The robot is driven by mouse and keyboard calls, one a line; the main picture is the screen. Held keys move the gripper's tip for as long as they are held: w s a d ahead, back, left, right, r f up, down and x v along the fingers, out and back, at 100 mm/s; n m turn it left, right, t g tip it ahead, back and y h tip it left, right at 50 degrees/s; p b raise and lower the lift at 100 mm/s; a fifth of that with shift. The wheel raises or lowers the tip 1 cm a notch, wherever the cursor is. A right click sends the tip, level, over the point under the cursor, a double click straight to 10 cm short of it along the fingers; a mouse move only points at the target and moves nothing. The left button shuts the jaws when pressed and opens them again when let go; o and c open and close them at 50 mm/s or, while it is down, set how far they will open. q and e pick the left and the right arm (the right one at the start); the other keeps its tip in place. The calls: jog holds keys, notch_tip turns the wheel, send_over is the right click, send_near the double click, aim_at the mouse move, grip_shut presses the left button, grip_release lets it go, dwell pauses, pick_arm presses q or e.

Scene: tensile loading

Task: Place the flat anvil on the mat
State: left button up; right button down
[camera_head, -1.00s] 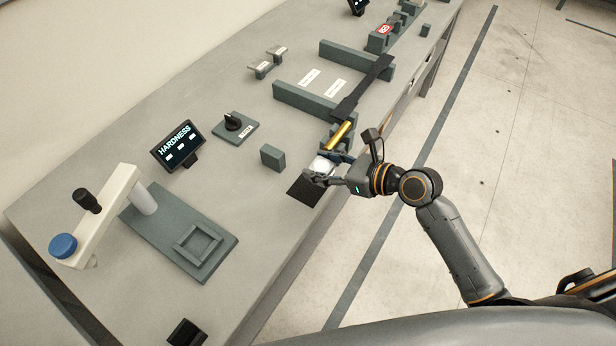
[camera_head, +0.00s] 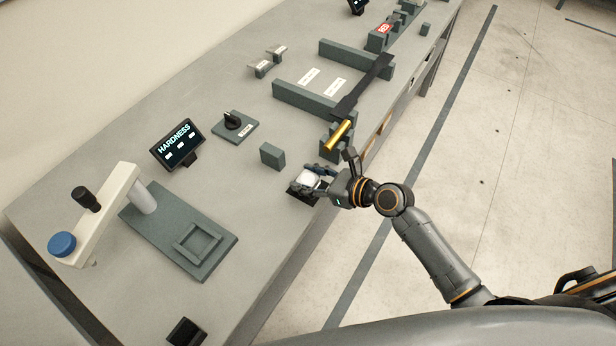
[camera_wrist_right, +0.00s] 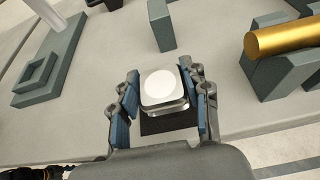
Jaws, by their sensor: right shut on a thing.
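The flat anvil (camera_wrist_right: 163,88) is a pale metal block with a round white top; it also shows in the head view (camera_head: 309,178). My right gripper (camera_head: 308,181) is shut on it, with blue-padded fingers on both sides in the right wrist view (camera_wrist_right: 160,100). The dark mat (camera_head: 300,196) lies at the front edge of the bench, below the anvil and mostly hidden by the gripper; it also shows in the wrist view (camera_wrist_right: 168,124). I cannot tell whether the anvil touches the mat. My left gripper is out of view.
A gold cylinder (camera_head: 339,135) rests on grey blocks right of the gripper. A small grey block (camera_head: 272,155) stands behind the mat. The hardness tester (camera_head: 105,210) and its display (camera_head: 178,145) are to the left. The bench front between tester and mat is clear.

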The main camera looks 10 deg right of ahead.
jog(key=c, duration=0.7)
grip_release()
jog(key=shift+o, duration=0.2)
jog(key=v, duration=1.2)
jog(key=s+d+f+n+g+h, duration=0.1)
jog(key=s+d+f+n+h, duration=0.15)
jog(key=f, duration=0.75)
jog(key=s+d+f+n+g+h, duration=0.15)
jog(key=d+f+n, duration=0.25)
jog(key=f, duration=0.7)
jog(key=s+d+f+n+h, duration=0.3)
jog(key=f+n, duration=0.1)
jog(key=f, duration=0.6)
jog(key=s+a+f+n+g, duration=0.1)
jog(key=s+f+n+g, duration=0.1)
jog(key=s+f+n, duration=0.4)
jog(key=s+a+f+n+g+h, duration=0.1)
jog(key=s+f+n, duration=0.5)
jog(key=s, duration=0.7)
jog(key=s+a+f+n+g+h, duration=0.1)
jog(key=s+a+f+n+g, duration=0.1)
jog(key=s+f+n, duration=0.5)
jog(key=s+g, duration=0.1)
jog(key=s, duration=0.1)
jog(key=shift+s+a+b, duration=0.2)
jog(key=shift+s+b, duration=0.1)
jog(key=shift+b, duration=0.1)
